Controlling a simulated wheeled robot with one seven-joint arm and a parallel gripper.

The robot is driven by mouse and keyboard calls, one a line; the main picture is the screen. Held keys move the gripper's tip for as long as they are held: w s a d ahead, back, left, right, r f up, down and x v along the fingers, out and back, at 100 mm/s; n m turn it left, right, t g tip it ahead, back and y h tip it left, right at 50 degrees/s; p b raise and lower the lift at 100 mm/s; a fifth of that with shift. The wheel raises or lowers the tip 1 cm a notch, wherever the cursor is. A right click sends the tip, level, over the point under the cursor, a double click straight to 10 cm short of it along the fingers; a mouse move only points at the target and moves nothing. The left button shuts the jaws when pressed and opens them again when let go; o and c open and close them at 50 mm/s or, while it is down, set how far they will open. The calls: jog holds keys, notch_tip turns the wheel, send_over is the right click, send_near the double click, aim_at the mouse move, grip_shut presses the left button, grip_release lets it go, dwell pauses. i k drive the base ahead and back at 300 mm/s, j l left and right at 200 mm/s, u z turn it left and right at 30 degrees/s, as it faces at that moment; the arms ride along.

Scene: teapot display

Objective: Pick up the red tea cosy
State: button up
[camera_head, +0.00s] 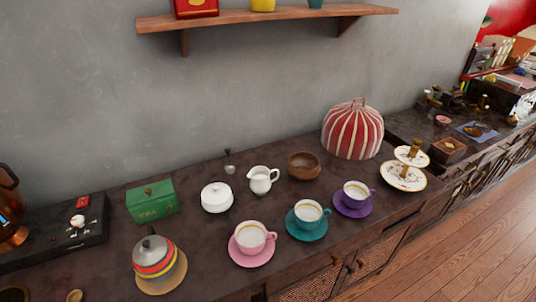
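The red tea cosy (352,130) is a dome with red and cream vertical stripes and a small loop on top. It stands upright at the back of the dark counter (205,258), against the grey wall, right of the middle in the head view. Nothing covers it from this side. My gripper is not in view.
Left of the cosy is a wooden bowl (304,166); in front right is a tiered cake stand (403,176). Cups on purple (353,206), teal (304,232) and pink (250,257) saucers line the front. A wooden shelf (265,17) hangs above.

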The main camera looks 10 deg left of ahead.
aim_at(352, 131)
jog(key=i+l+u, duration=0.1)
jog(key=u, duration=0.7)
jog(key=i+l+u, duration=0.25)
jog(key=l, duration=0.3)
jog(key=l+u, duration=0.3)
jog(key=l, duration=0.25)
jog(key=l+u, duration=0.25)
jog(key=l, duration=0.3)
jog(key=i+l, duration=0.1)
jog(key=l, duration=1.1)
